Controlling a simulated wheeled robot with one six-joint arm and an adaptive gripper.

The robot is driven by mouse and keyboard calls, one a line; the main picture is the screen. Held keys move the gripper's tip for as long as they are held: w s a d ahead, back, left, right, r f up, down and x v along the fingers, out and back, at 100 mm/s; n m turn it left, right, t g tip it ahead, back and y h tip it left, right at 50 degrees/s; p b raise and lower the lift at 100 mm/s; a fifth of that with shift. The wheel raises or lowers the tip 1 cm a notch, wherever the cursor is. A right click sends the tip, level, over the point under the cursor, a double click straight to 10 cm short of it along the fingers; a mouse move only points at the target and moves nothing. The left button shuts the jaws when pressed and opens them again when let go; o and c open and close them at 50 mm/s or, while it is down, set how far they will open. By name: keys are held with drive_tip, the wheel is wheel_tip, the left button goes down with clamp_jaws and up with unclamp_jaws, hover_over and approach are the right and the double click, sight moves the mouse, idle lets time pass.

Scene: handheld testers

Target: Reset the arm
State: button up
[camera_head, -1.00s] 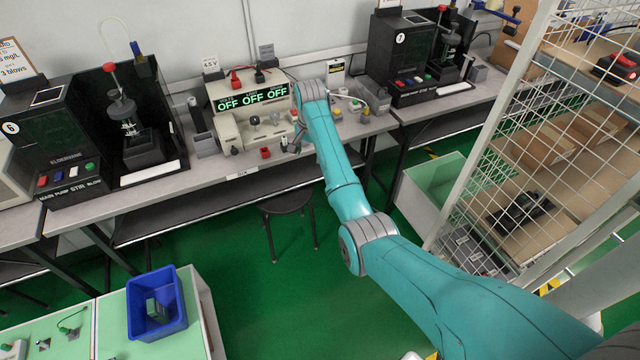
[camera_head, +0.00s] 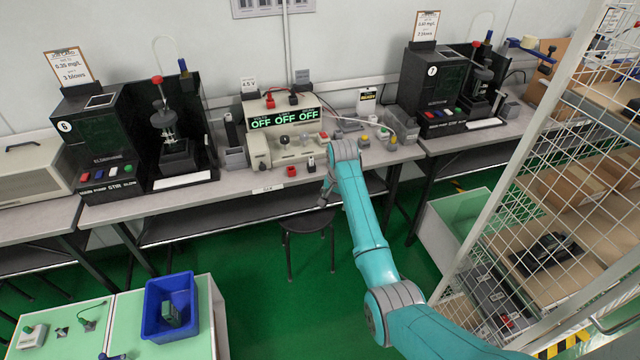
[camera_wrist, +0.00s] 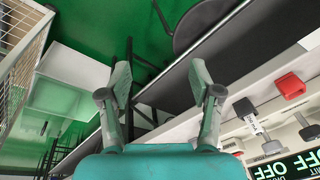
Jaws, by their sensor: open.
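My teal arm (camera_head: 362,232) reaches from the lower right toward the bench in the head view. My gripper (camera_head: 326,192) is small there, at the bench's front edge above a black stool. In the wrist view my gripper (camera_wrist: 160,75) has its two grey fingers spread wide apart, with nothing between them. Behind the fingers show the green floor, the dark stool and the bench edge.
A power supply (camera_head: 262,150) reading OFF stands on the bench (camera_head: 235,184) just beyond my gripper. Black test stations (camera_head: 100,150) flank it. A wire-mesh rack (camera_head: 540,150) stands close on the right. A blue bin (camera_head: 150,325) sits front left. Green floor (camera_head: 270,310) is open between.

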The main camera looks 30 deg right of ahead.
drive_tip(key=s+a+f+n+t, duration=0.4)
drive_tip(key=s+a+f, duration=0.9)
drive_tip(key=s+f, duration=0.4)
drive_tip(key=s+a+n+t, duration=0.2)
drive_tip(key=s+a, duration=0.3)
drive_tip(key=s, duration=0.5)
drive_tip(key=s+a+r+n+t, duration=0.1)
drive_tip(key=s+a+r, duration=0.1)
drive_tip(key=s, duration=0.3)
drive_tip(key=s+a+r+n+t, duration=0.1)
drive_tip(key=s+r, duration=0.1)
drive_tip(key=s, duration=0.4)
drive_tip(key=s+a+r+n+t, duration=0.2)
drive_tip(key=s+r, duration=0.6)
drive_tip(key=r, duration=0.4)
drive_tip(key=s+a+r+n+t, duration=0.1)
drive_tip(key=s+r+n+t, duration=0.1)
drive_tip(key=s+r, duration=0.7)
wheel_tip(320, 180, up, 3)
drive_tip(key=shift+a+f+t+y, duration=0.15)
drive_tip(key=shift+a+t+y, duration=0.2)
drive_tip(key=shift+t+y, duration=0.05)
